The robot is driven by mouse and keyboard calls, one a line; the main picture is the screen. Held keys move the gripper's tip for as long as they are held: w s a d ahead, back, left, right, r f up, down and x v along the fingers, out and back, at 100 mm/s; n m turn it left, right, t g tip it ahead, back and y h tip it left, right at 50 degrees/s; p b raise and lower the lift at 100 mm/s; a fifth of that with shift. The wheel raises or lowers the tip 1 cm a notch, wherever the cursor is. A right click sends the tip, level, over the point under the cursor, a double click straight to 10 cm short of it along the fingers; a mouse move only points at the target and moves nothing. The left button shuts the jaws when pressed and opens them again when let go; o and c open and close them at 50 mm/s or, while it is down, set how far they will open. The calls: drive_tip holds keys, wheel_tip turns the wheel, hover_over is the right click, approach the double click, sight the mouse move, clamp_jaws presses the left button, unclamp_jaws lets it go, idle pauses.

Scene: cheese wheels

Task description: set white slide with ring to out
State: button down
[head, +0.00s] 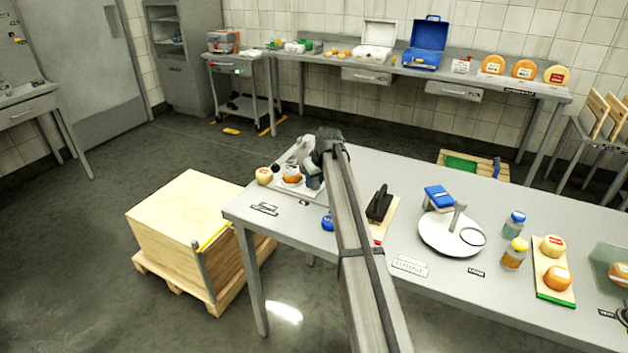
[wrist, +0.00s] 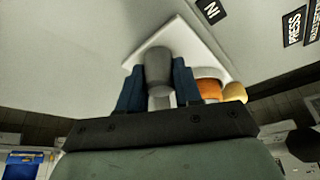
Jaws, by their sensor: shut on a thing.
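My gripper (head: 314,180) is at the far left end of the table, over a white square plate (head: 283,187). In the wrist view my gripper (wrist: 159,88) has its two dark blue fingers shut on a grey rounded knob (wrist: 159,66), which stands over the white plate (wrist: 190,38). An orange cheese (head: 291,179) with a white band around its top sits beside the fingers; it also shows in the wrist view (wrist: 209,89). I cannot tell which part is the slide's ring. The knob's lower end is partly hidden by the fingers.
A small pale cheese (head: 264,176) lies left of the plate. An IN label (wrist: 211,11) and a PRESS label (wrist: 293,26) show on the tabletop. A black-handled tool (head: 379,205) and a white round plate (head: 446,240) stand to the right. A wooden crate (head: 175,240) is beside the table.

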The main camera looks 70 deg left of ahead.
drive_tip(key=w+d, duration=0.8)
drive_tip(key=c, duration=0.8)
unclamp_jaws()
drive_tip(key=shift+r, duration=0.1)
drive_tip(key=v, duration=1.3)
drive_tip(key=shift+r, duration=0.3)
